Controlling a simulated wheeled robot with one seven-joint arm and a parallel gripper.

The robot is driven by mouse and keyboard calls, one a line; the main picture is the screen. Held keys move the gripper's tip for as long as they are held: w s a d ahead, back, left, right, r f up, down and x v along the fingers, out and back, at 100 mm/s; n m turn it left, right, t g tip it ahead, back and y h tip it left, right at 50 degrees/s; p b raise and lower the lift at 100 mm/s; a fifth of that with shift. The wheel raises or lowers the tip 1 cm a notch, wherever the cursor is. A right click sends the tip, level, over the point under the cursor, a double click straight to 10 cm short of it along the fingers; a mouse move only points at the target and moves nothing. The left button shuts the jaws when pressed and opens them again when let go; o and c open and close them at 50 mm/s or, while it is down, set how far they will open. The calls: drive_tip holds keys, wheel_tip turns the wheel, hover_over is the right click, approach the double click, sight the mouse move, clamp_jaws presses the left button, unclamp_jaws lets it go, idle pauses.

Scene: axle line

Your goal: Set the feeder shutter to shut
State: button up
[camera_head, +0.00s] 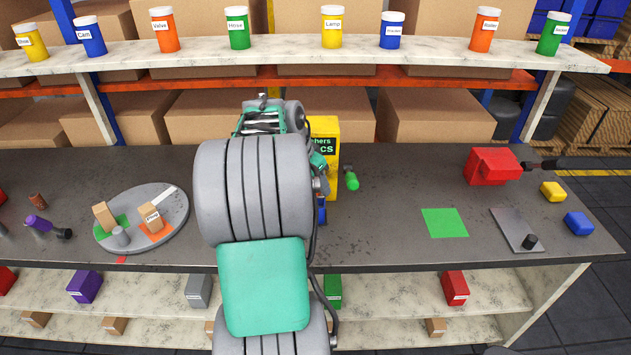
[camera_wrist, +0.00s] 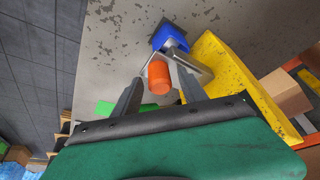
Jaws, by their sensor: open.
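The feeder is a yellow box (camera_head: 326,150) with dark and green lettering, partly hidden behind my arm in the head view. A green knob (camera_head: 351,181) sticks out at its right. In the wrist view the yellow feeder body (camera_wrist: 225,75) is on the right, with a blue part (camera_wrist: 170,37) at its upper left end. An orange cylinder (camera_wrist: 158,77), perhaps the shutter's handle, lies between the fingers of my gripper (camera_wrist: 159,90). My gripper is open, and I see no clear contact. The shutter's position cannot be told. In the head view the fingers are hidden.
A round grey tray (camera_head: 178,213) with small boxes stands at the left. A green square (camera_head: 445,222), a grey plate with a black knob (camera_head: 515,230) and a red box (camera_head: 492,165) are at the right. Labelled jars line the shelf (camera_head: 280,54) behind. The bench between feeder and green square is clear.

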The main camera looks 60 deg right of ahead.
clamp_jaws()
idle(0.3)
drive_tip(key=shift+w, duration=0.1)
idle(0.9)
